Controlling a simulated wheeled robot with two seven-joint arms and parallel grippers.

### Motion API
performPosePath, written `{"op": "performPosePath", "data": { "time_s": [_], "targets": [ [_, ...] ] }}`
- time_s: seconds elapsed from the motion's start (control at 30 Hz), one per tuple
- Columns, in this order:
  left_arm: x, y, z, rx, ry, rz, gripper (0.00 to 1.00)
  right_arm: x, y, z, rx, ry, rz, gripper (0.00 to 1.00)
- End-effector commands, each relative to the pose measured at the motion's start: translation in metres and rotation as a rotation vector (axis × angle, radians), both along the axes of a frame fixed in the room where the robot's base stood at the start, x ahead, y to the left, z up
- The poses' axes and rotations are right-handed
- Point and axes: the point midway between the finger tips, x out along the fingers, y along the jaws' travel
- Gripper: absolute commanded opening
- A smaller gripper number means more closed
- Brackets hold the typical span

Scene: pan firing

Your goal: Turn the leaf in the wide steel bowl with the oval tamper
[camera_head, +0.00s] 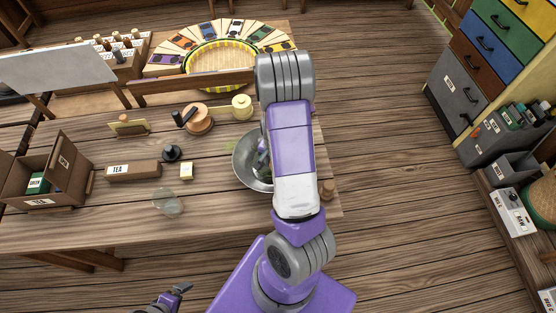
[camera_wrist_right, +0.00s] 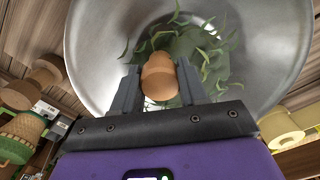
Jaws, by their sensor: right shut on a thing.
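The wide steel bowl (camera_head: 242,168) stands near the table's right end, partly hidden by my right arm. It also fills the upper part of the right wrist view (camera_wrist_right: 98,55). Green leaf (camera_wrist_right: 215,70) lies loose in the bowl, in curled pieces. My right gripper (camera_wrist_right: 158,90) is shut on the rounded wooden oval tamper (camera_wrist_right: 158,72), over the bowl. Whether the tamper touches the leaf or steel cannot be told. My left gripper (camera_head: 174,296) is low in the head view, off the table's front and away from the bowl; its opening is unclear.
A lidded cream jar (camera_head: 242,107) and a copper-coloured pot (camera_head: 199,120) stand behind the bowl. A wooden piece (camera_head: 328,189) is close to its right. The table's front-middle is mostly clear.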

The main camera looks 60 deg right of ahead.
Motion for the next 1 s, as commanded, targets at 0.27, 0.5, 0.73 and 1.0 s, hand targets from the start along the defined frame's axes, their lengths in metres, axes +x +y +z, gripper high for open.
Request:
{"op": "performPosePath", "data": {
  "time_s": [0.27,0.5,0.73,1.0],
  "targets": [
    [0.0,0.0,0.042,0.0,0.0,0.0,1.0,0.0,0.0,0.045,-0.001,0.0,0.0,0.0],
    [0.0,0.0,0.074,0.0,0.0,0.0,1.0,0.0,0.0,0.081,-0.001,-0.001,0.001,0.0],
    [0.0,0.0,0.106,0.0,0.0,0.0,1.0,0.0,0.0,0.115,-0.001,-0.001,0.001,0.0],
    [0.0,0.0,0.111,0.0,0.0,0.0,1.0,0.0,0.0,0.121,0.0,0.0,0.0,0.0]
  ]
}}
